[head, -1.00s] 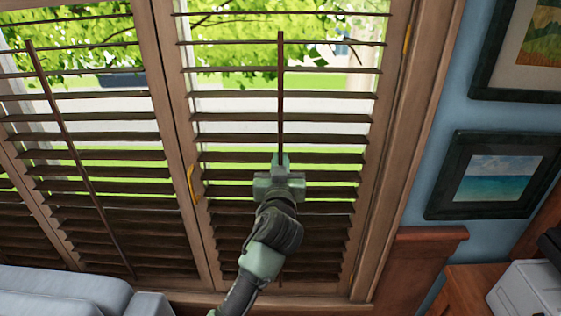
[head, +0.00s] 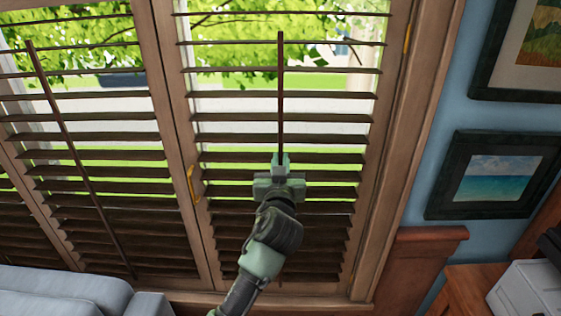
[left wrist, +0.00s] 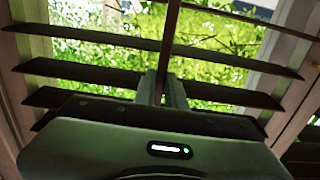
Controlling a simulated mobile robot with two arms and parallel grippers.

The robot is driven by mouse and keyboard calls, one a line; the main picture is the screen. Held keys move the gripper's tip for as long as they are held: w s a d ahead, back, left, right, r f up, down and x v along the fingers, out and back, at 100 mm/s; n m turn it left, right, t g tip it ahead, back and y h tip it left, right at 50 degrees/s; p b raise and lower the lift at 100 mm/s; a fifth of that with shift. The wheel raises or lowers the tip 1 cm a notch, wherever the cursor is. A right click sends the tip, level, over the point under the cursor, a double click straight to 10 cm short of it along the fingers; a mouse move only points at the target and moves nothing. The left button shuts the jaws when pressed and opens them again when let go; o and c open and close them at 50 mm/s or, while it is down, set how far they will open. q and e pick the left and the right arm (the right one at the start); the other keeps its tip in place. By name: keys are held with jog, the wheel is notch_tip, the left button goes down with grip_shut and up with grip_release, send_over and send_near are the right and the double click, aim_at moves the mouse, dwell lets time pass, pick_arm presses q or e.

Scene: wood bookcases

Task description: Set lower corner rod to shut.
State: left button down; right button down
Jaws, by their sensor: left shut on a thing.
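The lower corner rod (head: 281,98) is a thin dark vertical bar in front of the right shutter panel's slats. My left gripper (head: 280,160) is shut on this rod at about mid-height of the panel. In the left wrist view the rod (left wrist: 172,40) runs down between the two fingers of the gripper (left wrist: 162,88). The slats (head: 285,118) are tilted open, with bright greenery and grass showing through the gaps. The part of the rod behind my gripper and wrist is hidden. My right gripper is not in view.
A second shutter panel with its own rod (head: 75,150) stands to the left. A grey sofa (head: 70,290) is at the lower left. Framed pictures (head: 490,175) hang on the blue wall at right. A white device (head: 528,290) sits on a wooden cabinet at lower right.

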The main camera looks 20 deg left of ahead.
aim_at(280, 144)
pick_arm(q)
jog(key=r+p, duration=0.1)
jog(key=r, duration=0.1)
jog(key=w+r+p, duration=0.1)
jog(key=r, duration=0.1)
jog(key=shift+w+a+r, duration=0.15)
jog(key=shift+r, duration=0.2)
jog(key=c, duration=1.5)
grip_release()
jog(key=shift+o, duration=0.2)
jog(key=shift+f, duration=0.1)
